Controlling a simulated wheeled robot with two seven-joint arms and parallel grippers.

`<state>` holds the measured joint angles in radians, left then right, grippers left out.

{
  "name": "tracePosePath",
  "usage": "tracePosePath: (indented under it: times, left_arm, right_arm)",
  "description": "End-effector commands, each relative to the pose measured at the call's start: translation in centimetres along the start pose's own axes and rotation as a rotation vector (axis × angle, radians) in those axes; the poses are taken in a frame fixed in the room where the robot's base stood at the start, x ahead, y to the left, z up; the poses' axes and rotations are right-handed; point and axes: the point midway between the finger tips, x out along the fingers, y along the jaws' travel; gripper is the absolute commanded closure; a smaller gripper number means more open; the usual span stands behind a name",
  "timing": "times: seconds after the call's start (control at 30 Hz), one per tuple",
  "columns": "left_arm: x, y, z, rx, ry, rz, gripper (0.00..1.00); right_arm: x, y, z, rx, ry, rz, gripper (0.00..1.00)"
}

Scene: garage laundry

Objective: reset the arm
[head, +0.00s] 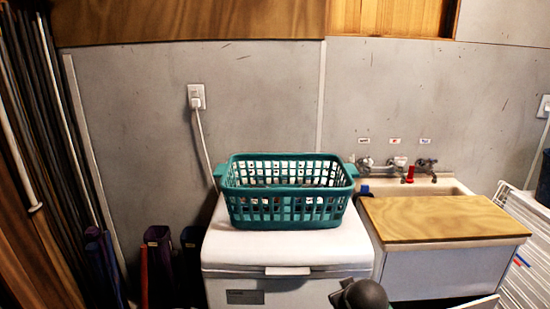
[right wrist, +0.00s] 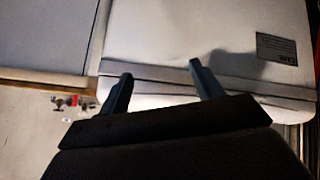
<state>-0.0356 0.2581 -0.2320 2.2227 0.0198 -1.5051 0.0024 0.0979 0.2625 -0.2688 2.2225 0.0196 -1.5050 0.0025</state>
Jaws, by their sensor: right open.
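My right gripper (right wrist: 160,70) shows in the right wrist view with its two dark fingers spread apart. Nothing is between them. They appear in front of the white chest appliance (right wrist: 190,25), whose label is at the right of that view. In the head view a dark rounded part at the bottom centre looks like part of my arm, in front of the appliance (head: 300,247); no fingers show there. My left gripper is in neither view.
A teal laundry basket (head: 290,215) with things inside stands on the appliance lid. To the right is a sink (head: 450,187) with taps and a wooden board (head: 440,218) over its front. A white slatted rack (head: 525,250) is at far right. Poles and boards lean at left.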

Motion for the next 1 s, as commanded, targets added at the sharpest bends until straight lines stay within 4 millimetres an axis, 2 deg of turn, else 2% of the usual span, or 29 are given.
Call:
tracePosePath:
  times: [0.03,0.23,0.47,0.67,0.8,1.0]
  left_arm:
    - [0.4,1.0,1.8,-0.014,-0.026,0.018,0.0]
    - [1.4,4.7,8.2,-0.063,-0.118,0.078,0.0]
    - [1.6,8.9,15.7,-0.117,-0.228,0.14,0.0]
    - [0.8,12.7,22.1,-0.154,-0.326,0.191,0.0]
    - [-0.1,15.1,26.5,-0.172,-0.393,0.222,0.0]
    - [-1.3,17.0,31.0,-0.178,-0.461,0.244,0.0]
  right_arm:
    - [0.5,-1.1,2.3,0.018,-0.033,-0.019,0.34]
    - [1.6,-4.7,10.2,0.081,-0.147,-0.08,0.34]
    - [1.4,-9.2,19.6,0.146,-0.285,-0.145,0.34]
    - [0.0,-13.6,27.7,0.189,-0.409,-0.201,0.34]
    - [-1.7,-16.7,33.1,0.208,-0.492,-0.237,0.34]
    - [-3.8,-19.0,38.5,0.216,-0.578,-0.264,0.34]
